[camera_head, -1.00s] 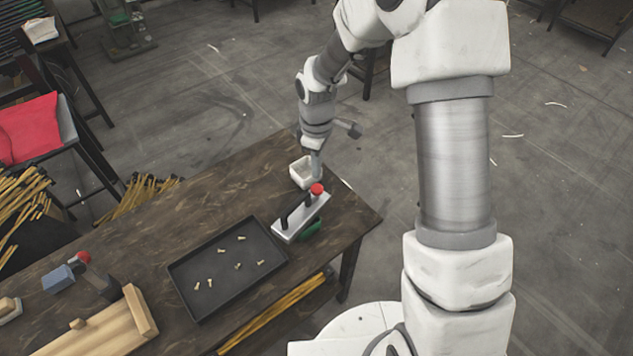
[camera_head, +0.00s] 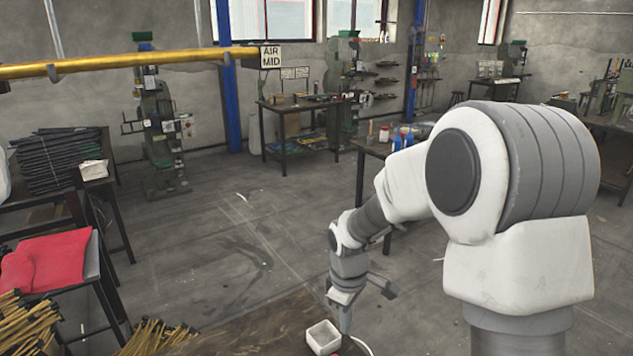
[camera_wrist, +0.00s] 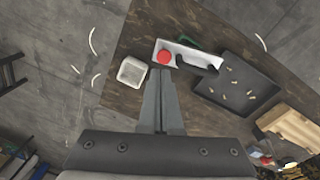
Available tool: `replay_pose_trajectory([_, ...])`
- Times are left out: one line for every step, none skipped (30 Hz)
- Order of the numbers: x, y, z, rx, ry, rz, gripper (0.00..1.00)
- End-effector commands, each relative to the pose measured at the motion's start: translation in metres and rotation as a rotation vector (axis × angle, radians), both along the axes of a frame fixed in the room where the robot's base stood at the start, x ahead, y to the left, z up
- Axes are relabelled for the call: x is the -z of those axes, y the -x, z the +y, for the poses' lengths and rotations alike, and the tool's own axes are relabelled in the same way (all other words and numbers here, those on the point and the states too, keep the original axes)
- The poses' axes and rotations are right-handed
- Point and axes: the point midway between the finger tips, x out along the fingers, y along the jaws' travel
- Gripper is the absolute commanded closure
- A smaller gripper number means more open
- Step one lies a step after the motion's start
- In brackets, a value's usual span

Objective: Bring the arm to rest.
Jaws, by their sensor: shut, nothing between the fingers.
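My gripper (camera_wrist: 161,75) points down over the wooden table in the wrist view, its two fingers together with nothing between them. In the head view my gripper (camera_head: 346,326) hangs at the lower middle, beside a white square bin (camera_head: 323,338) at the table's edge. The white bin (camera_wrist: 132,71) also shows left of the fingertips in the wrist view. A rivet press with a red knob (camera_wrist: 164,57) lies just beyond the fingertips; I cannot tell how high my gripper is above it.
A dark tray (camera_wrist: 213,88) with several small rivets sits right of the press. A light wooden block (camera_wrist: 292,125) is farther right. In the head view, the floor (camera_head: 240,230) behind the table is open. A rack with red cloth (camera_head: 45,262) stands at left.

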Motion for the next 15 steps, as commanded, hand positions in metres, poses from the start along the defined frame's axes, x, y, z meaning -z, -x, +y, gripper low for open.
replay_pose_trajectory([-0.016, 0.004, -0.005, 0.034, 0.001, -0.021, 1.00])
replay_pose_trajectory([-0.023, 0.007, -0.008, 0.055, 0.001, -0.030, 1.00])
replay_pose_trajectory([-0.033, 0.011, -0.011, 0.081, 0.001, -0.044, 1.00])
replay_pose_trajectory([-0.040, 0.014, -0.013, 0.102, 0.000, -0.053, 1.00])
replay_pose_trajectory([-0.048, 0.017, -0.016, 0.123, -0.001, -0.063, 1.00])
replay_pose_trajectory([-0.057, 0.022, -0.019, 0.151, -0.002, -0.076, 1.00])
replay_pose_trajectory([-0.064, 0.025, -0.022, 0.172, -0.003, -0.085, 1.00])
replay_pose_trajectory([-0.071, 0.029, -0.024, 0.193, -0.005, -0.096, 1.00])
replay_pose_trajectory([-0.079, 0.034, -0.027, 0.221, -0.008, -0.108, 1.00])
replay_pose_trajectory([-0.086, 0.038, -0.029, 0.243, -0.010, -0.119, 1.00])
replay_pose_trajectory([-0.092, 0.042, -0.031, 0.263, -0.014, -0.128, 1.00])
replay_pose_trajectory([-0.100, 0.048, -0.034, 0.291, -0.019, -0.141, 1.00])
replay_pose_trajectory([-0.105, 0.052, -0.036, 0.312, -0.022, -0.149, 1.00])
replay_pose_trajectory([-0.111, 0.057, -0.039, 0.333, -0.025, -0.158, 1.00])
replay_pose_trajectory([-0.118, 0.063, -0.042, 0.361, -0.030, -0.171, 1.00])
